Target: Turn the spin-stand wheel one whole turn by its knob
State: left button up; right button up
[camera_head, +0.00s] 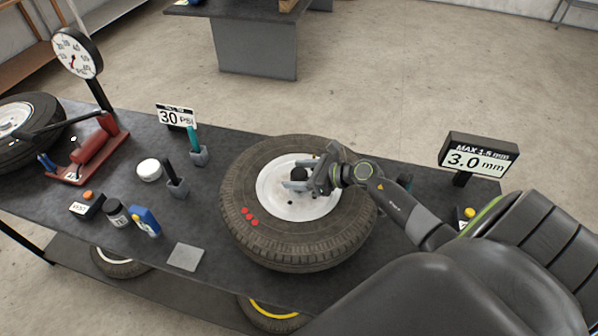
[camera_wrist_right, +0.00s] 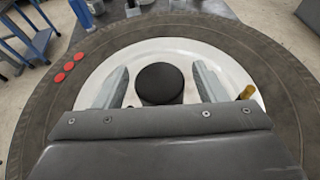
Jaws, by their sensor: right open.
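The spin-stand wheel lies flat on the dark bench, with a black tyre (camera_head: 243,222) and a white rim disc (camera_head: 272,193). The black round knob (camera_head: 299,174) stands up from the disc; it also shows in the right wrist view as a black round top (camera_wrist_right: 160,83). My right gripper (camera_head: 296,180) is over the disc with its grey fingers open, one on each side of the knob. In the right wrist view my right gripper (camera_wrist_right: 157,82) shows a gap between the knob and each finger. My left gripper is not in view.
Red dots (camera_head: 250,216) mark the tyre's left side, and a brass valve (camera_wrist_right: 246,92) rises from the disc. Left are a red pump (camera_head: 92,150), a dial gauge (camera_head: 77,54), cups and small containers. A 3.0 mm display (camera_head: 477,160) stands right. A grey plate (camera_head: 186,257) lies near the front edge.

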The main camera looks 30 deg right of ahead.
jog(key=shift+c, duration=0.2)
jog(key=c, duration=1.3)
jog(key=shift+f+y+b, duration=0.2)
jog(key=shift+y+b, duration=0.1)
jog(key=shift+b, duration=0.6)
jog(key=n+g+y+b, duration=0.2)
jog(key=n+g+b, duration=0.1)
jog(key=b, duration=0.7)
jog(key=n+g+y+b, duration=0.2)
jog(key=n+g+b, duration=0.1)
jog(key=b, duration=0.6)
jog(key=shift+f+n+y+b, duration=0.1)
jog(key=shift+n+y+b, duration=0.2)
jog(key=shift+n+b, duration=0.1)
jog(key=shift+r+n+g+b, duration=0.25)
jog(key=shift+n+g+b, duration=0.25)
jog(key=shift+b, duration=0.5)
jog(key=o, duration=1.3)
jog(key=shift+o, duration=0.2)
